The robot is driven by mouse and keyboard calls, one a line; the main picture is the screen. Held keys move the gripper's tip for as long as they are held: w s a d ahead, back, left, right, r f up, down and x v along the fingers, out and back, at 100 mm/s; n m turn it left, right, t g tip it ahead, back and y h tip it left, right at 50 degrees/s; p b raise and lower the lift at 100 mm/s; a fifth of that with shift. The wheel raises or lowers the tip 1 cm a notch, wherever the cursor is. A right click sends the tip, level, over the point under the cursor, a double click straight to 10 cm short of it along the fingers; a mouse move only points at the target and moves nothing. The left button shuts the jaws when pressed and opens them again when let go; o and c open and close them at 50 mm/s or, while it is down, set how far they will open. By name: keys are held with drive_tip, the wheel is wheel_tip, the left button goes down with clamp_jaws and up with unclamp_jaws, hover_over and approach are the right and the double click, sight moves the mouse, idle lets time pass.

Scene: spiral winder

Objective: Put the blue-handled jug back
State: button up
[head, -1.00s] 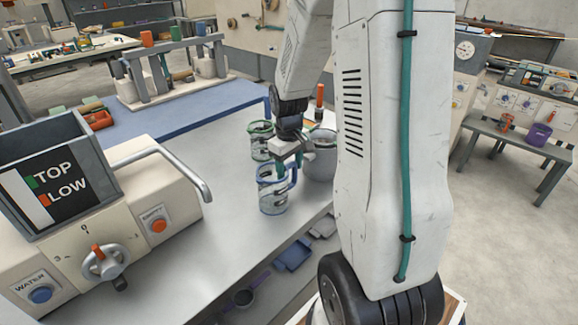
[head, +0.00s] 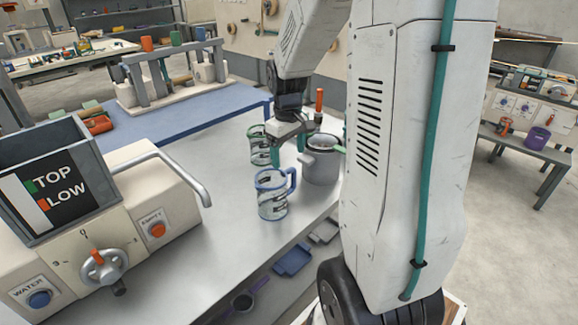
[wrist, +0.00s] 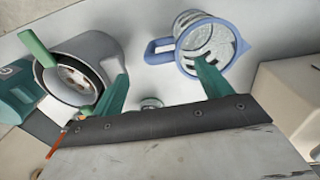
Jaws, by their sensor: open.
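The blue-handled jug (head: 272,196) is clear with a blue rim and handle. It stands upright on the grey worktop near its front edge. In the wrist view the jug (wrist: 207,45) is at the upper right, its handle pointing left. My gripper (head: 290,147) is above the worktop, behind the jug and apart from it. Its teal fingers also show in the wrist view (wrist: 165,85), spread wide with nothing between them.
A green-rimmed jug (head: 258,146) stands behind the blue one. A grey pot (head: 322,162) with a green-handled tool inside is close on the right. The control box (head: 105,225) with its curved lever is on the left. Blue and grey trays (head: 293,260) lie below the worktop edge.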

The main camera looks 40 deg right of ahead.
drive_tip(key=s+a+r, duration=0.8)
drive_tip(key=a+r, duration=0.4)
drive_tip(key=a, duration=0.1)
drive_tip(key=s+a+t, duration=0.1)
drive_tip(key=s+a, duration=0.6)
drive_tip(key=s, duration=0.4)
drive_tip(key=shift+s+a+y, duration=0.3)
drive_tip(key=shift+s+a, duration=0.1)
